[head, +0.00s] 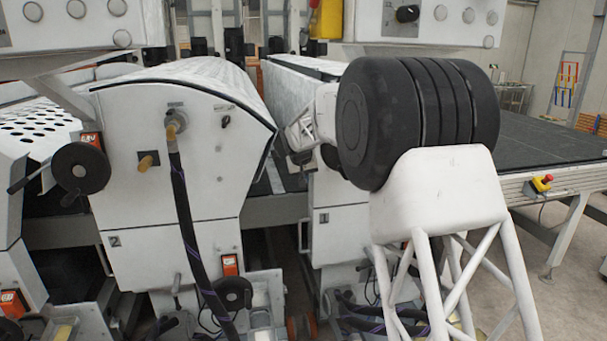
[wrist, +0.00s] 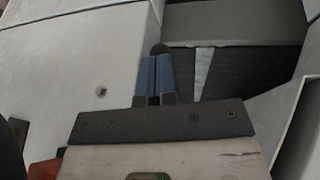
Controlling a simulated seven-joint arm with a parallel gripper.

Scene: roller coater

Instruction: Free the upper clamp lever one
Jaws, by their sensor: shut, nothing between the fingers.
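My gripper (head: 297,157) is in the gap between two white machine housings in the head view, partly hidden by my own arm. In the wrist view its two blue-grey fingers (wrist: 157,75) are together, with nothing seen held between them. A small dark rounded shape (wrist: 160,48) shows just past the fingertips; I cannot tell what it is or whether the fingers touch it. I cannot pick out upper clamp lever one for certain in either view. A small black knob (head: 225,122) sits on the left housing's end panel, apart from my gripper.
The left white housing (head: 150,210) carries a hose (head: 180,210) and a black handwheel (head: 80,168). A dark conveyor belt (head: 540,140) runs to the right, with a red stop button (head: 548,178) on its edge. In the wrist view, pale walls flank the fingers.

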